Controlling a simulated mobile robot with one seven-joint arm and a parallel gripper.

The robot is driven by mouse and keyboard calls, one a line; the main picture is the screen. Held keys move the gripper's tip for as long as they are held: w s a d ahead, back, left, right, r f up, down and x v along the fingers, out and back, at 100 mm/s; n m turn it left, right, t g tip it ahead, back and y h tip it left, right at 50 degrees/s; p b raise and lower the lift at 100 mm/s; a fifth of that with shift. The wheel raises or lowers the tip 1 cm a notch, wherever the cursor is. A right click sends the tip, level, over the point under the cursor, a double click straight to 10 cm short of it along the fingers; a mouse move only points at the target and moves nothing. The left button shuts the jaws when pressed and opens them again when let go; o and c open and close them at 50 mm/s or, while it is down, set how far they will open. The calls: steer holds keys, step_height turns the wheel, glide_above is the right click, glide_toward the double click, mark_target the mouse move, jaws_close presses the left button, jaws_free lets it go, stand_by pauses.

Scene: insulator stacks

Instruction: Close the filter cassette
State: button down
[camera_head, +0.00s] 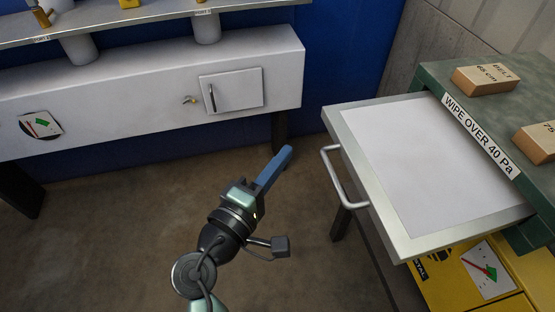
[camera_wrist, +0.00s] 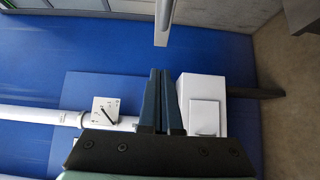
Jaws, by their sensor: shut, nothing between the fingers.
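The filter cassette (camera_head: 358,167) is a metal-framed tray with a white filter sheet, pulled well out of the green housing (camera_head: 440,80) at the right of the head view. A bar handle (camera_head: 338,180) sits on its left front edge. My gripper (camera_head: 287,152) has long blue fingers, closed together and empty. It is left of the handle, apart from it, pointing up and right. In the wrist view the fingers (camera_wrist: 161,73) point up toward a grey metal bar (camera_wrist: 163,25), which may be part of the cassette; I cannot tell which part.
Two wooden blocks, one marked BELT (camera_head: 486,79), lie on the housing top. A yellow unit with a gauge (camera_head: 487,270) stands below the cassette. A white duct box (camera_head: 150,95) with a small door (camera_head: 232,91) runs along the blue wall. The floor between is clear.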

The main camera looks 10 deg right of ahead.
mark_target(327, 123)
steer(key=shift+w+d+p, duration=0.2)
steer(key=shift+w+d, duration=0.5)
steer(key=shift+d, duration=0.6)
steer(key=shift+w+d+p, duration=0.15)
steer(key=shift+w+d, duration=0.6)
steer(key=shift+d, duration=0.6)
steer(key=shift+w+d+p, duration=0.2)
steer(key=shift+w+d, duration=0.5)
steer(key=shift+d, duration=0.6)
